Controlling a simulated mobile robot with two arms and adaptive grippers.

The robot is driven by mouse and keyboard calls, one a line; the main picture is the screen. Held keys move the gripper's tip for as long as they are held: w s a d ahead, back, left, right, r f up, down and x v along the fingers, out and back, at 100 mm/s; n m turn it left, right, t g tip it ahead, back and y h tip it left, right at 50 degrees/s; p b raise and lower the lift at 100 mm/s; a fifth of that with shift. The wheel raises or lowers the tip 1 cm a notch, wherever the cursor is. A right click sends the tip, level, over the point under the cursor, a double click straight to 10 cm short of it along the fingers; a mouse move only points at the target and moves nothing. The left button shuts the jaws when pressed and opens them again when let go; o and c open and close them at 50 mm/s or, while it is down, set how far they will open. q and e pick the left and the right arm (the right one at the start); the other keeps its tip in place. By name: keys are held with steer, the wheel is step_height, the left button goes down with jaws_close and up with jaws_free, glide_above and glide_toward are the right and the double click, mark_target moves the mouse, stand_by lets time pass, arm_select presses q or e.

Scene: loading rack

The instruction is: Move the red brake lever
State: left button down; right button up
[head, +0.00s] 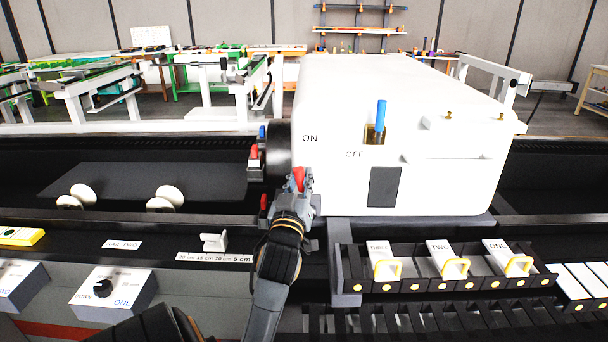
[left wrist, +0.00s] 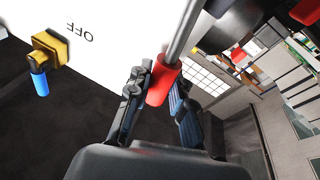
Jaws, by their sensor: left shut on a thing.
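The red brake lever shows as a red grip (left wrist: 162,82) on a grey metal rod in the left wrist view. In the head view its red part (head: 298,178) is mostly hidden by my left gripper (head: 303,190), at the left side of the white machine housing (head: 450,165). The fingers of my left gripper (left wrist: 158,90) sit on both sides of the red grip and are shut on it. My right gripper is in neither view.
Small red and blue parts (head: 256,155) sit left of the housing. Yellow-handled drawers (head: 455,268) are at front right. A knob box (head: 112,292) is at front left.

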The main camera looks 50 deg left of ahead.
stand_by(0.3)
arm_select(q)
steer(key=c, duration=1.2)
jaws_free()
steer(key=shift+o, duration=0.2)
steer(key=v, duration=0.7)
steer(key=shift+s+d, duration=0.2)
